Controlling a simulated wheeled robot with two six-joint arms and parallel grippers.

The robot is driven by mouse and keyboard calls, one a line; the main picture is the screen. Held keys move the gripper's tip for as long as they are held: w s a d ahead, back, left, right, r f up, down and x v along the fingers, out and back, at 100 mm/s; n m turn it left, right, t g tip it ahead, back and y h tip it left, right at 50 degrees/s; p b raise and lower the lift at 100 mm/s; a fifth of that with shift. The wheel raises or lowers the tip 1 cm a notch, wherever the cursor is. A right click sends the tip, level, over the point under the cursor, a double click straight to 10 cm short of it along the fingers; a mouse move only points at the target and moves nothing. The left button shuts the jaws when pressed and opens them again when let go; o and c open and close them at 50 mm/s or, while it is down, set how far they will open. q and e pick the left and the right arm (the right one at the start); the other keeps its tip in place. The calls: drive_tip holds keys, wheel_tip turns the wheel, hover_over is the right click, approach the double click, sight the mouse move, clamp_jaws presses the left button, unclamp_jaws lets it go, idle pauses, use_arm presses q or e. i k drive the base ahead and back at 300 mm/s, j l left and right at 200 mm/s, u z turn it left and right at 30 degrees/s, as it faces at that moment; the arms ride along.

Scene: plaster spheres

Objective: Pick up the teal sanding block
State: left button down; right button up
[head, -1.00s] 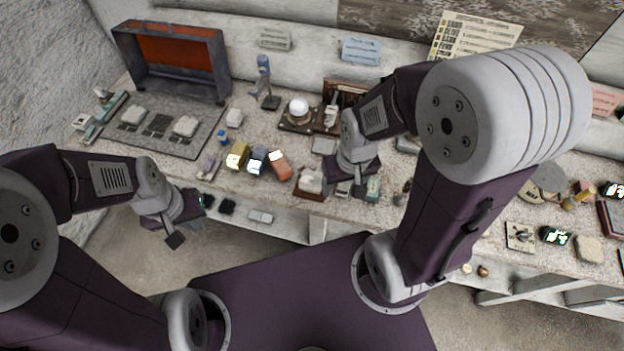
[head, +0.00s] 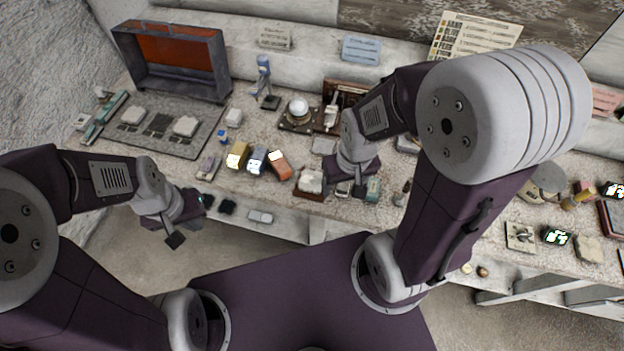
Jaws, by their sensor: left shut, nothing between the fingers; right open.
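A small teal block (head: 373,189), which looks like the sanding block, lies near the front edge of the bench, just right of my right gripper. My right gripper (head: 345,188) is open and points down over the front of the bench, with small items around and below it. Its fingertips are partly hidden by the wrist, and I cannot tell how high they are. I see no contact with the teal block. My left gripper (head: 175,240) is shut and empty, in front of the bench at the left, far from the block.
A lamp-like white ball (head: 298,107) stands behind. A long teal-green piece (head: 104,115) lies far left. A lower shelf holds several small things.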

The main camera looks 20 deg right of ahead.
sight(372, 185)
drive_tip(key=k+l+z, duration=0.1)
drive_tip(key=z, duration=0.25)
drive_tip(key=k+l+z, duration=0.1)
drive_tip(key=z, duration=0.25)
drive_tip(key=l+z, duration=0.15)
drive_tip(key=z, duration=0.2)
drive_tip(key=k, duration=0.05)
